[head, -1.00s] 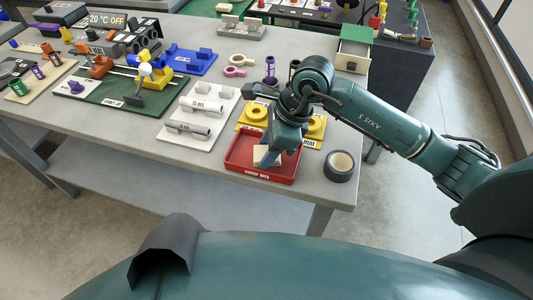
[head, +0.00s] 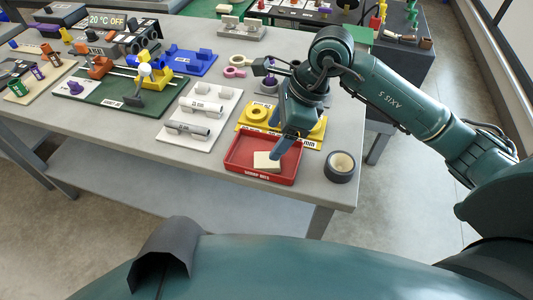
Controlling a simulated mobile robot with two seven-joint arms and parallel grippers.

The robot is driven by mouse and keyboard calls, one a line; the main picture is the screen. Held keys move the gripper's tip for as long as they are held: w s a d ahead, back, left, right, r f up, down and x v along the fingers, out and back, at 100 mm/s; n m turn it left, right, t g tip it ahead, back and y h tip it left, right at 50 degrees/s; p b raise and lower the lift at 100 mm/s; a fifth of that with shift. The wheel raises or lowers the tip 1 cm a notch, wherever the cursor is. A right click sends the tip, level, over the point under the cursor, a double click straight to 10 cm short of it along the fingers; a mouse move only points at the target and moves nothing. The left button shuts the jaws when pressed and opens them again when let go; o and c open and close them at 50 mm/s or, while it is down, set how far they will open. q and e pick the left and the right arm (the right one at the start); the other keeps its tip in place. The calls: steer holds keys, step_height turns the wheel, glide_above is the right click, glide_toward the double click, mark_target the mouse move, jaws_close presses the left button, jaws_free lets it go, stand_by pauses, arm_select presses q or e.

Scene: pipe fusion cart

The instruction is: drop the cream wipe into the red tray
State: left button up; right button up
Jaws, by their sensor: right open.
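The cream wipe (head: 265,162) lies flat in the red tray (head: 235,167), right of the tray's middle, near its front wall. My right gripper (head: 279,152) is open and points down above the tray, just above and beside the wipe's upper right corner, apart from it as far as I can tell. The arm and gripper hide part of the tray's back right side. My left gripper is not in view.
A dark roll of tape (head: 340,167) stands right of the tray, near the table's corner. A yellow holder (head: 257,113) sits directly behind the tray, and a white board (head: 201,120) with grey pipe pieces lies to its left. The table's front edge is close.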

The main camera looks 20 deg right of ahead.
steer(key=v, duration=0.8)
